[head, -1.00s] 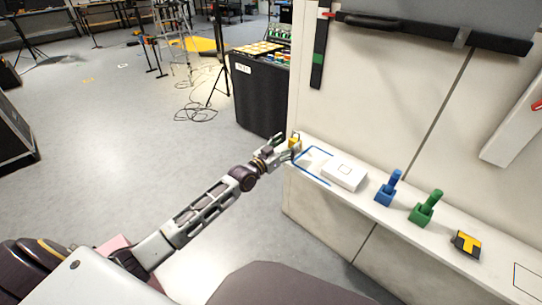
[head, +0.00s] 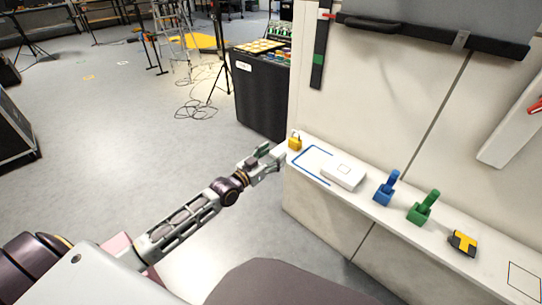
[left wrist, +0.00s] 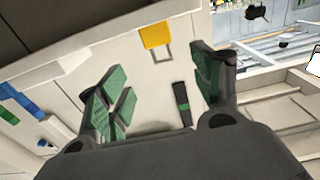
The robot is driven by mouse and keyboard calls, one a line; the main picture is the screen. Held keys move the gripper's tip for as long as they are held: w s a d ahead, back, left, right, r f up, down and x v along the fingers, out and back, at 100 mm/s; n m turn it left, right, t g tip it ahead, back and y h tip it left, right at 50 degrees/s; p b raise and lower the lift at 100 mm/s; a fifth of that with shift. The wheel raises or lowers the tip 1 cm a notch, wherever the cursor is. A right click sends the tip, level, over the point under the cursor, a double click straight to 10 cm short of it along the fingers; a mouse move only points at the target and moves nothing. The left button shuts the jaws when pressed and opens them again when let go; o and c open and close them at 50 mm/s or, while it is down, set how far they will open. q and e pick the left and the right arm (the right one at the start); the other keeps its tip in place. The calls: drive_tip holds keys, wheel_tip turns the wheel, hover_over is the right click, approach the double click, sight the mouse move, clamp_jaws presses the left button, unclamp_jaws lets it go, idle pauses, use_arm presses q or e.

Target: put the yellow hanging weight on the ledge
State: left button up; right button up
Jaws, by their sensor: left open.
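The yellow hanging weight (head: 295,144) stands upright at the far left end of the white ledge (head: 492,262), its loop on top. In the left wrist view the weight (left wrist: 156,35) appears upside down, at the end of the ledge beyond the fingers. My left gripper (head: 272,155) is just off the ledge's left end, beside the weight and apart from it. In the left wrist view its fingers (left wrist: 160,88) are spread with nothing between them. My right gripper is not in view.
On the ledge, a blue outline (head: 311,163) lies beside the weight. Further right are a white box (head: 344,175), a blue holder (head: 386,190), a green holder (head: 424,209) and a yellow-black tape measure (head: 464,243). A pale wall rises behind. The floor to the left is open.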

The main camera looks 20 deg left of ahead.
use_arm(q)
drive_tip(key=shift+s+a, duration=0.15)
drive_tip(key=shift+s, duration=0.35)
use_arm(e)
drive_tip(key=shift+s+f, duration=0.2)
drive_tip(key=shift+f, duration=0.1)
use_arm(q)
drive_tip(key=shift+f, duration=0.1)
drive_tip(key=s+d+f+g+y, duration=0.1)
drive_tip(key=s+d+f+g, duration=0.25)
drive_tip(key=s+f, duration=0.4)
drive_tip(key=s+d+f+g+y, duration=0.1)
drive_tip(key=s+d+f+g, duration=0.25)
drive_tip(key=f, duration=0.75)
drive_tip(key=s+f+g+y, duration=0.1)
drive_tip(key=s+f+g, duration=0.1)
drive_tip(key=s, duration=0.4)
drive_tip(key=s+f+n+g+y, duration=0.1)
drive_tip(key=s+f+g, duration=0.2)
drive_tip(key=s, duration=0.4)
drive_tip(key=s+f+g+y, duration=0.1)
drive_tip(key=s+f+g, duration=0.2)
drive_tip(key=s+f, duration=0.2)
drive_tip(key=shift+s+d, duration=0.15)
drive_tip(key=shift+s, duration=1.1)
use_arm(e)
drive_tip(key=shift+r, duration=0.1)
